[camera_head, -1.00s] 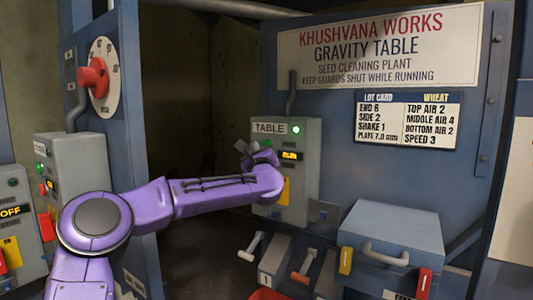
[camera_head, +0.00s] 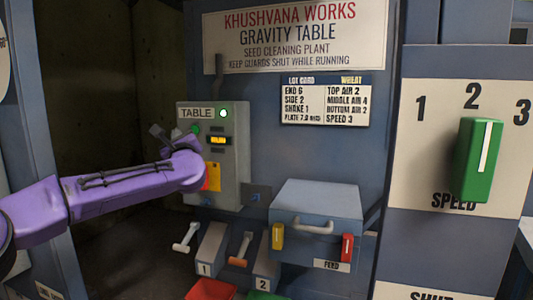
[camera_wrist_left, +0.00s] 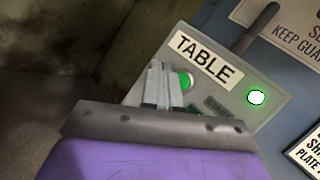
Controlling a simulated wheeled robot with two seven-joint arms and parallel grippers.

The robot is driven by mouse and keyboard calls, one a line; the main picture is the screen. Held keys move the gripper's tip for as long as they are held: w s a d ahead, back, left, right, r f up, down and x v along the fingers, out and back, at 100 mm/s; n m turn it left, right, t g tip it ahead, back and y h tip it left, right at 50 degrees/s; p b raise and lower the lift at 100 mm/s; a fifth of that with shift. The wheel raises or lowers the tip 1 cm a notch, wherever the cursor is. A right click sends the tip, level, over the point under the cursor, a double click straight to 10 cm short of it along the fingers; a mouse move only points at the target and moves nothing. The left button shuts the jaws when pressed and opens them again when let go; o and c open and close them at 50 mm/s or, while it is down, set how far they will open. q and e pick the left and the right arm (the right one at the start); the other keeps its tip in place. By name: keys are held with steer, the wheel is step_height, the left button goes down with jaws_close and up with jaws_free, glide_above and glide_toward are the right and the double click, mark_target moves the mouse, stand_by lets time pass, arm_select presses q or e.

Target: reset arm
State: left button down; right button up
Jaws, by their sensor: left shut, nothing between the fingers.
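My left arm is purple and comes in from the left in the head view. Its left gripper (camera_head: 158,133) is shut and empty, in front of the left side of the grey TABLE control box (camera_head: 231,165). In the left wrist view the closed fingers (camera_wrist_left: 157,88) stand just beside a green button (camera_wrist_left: 185,80) on that box; whether they touch it I cannot tell. A lit green lamp (camera_head: 223,113) and a yellow "RUN" display (camera_head: 219,140) show on the box. My right gripper is not in view.
Below are levers with a white handle (camera_head: 185,238) and an orange handle (camera_head: 240,249), and a grey feed box (camera_head: 316,213) with yellow and red latches. At right is a SPEED panel with a green knob (camera_head: 477,160) near 2. A dark opening (camera_head: 115,150) lies behind my arm.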

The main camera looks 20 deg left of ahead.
arm_select(q)
steer(key=w+d+f+m+t+h, duration=0.15)
steer(key=d+f+m+h, duration=0.25)
steer(key=d+f+m, duration=0.45)
steer(key=w+d+f+m+t+h, duration=0.1)
steer(key=w+d+f+m+h, duration=0.3)
steer(key=f+m, duration=0.75)
steer(key=s+d+f+m+g+h, duration=0.1)
steer(key=s+d+f+m, duration=0.25)
steer(key=f+m, duration=0.35)
steer(key=s+d+f+m+g+h, duration=0.15)
steer(key=d+f+m, duration=0.25)
steer(key=f, duration=0.5)
steer(key=s+d+f+m+g+h, duration=0.1)
steer(key=s+d+f+m+g, duration=0.1)
steer(key=s+f+m, duration=0.5)
steer(key=s+d+f+m+g+h, duration=0.2)
steer(key=s+f, duration=0.8)
steer(key=f, duration=0.4)
steer(key=s+f+m+g, duration=0.2)
steer(key=s+f, duration=0.3)
steer(key=s, duration=0.7)
steer(key=s+a+f+m+g, duration=0.1)
steer(key=s+f+g, duration=0.3)
steer(key=s, duration=0.8)
step_height(320, 180, down, 2)
steer(key=shift+f+m+g, duration=0.15)
steer(key=shift+m+g, duration=0.15)
steer(key=shift+m, duration=0.5)
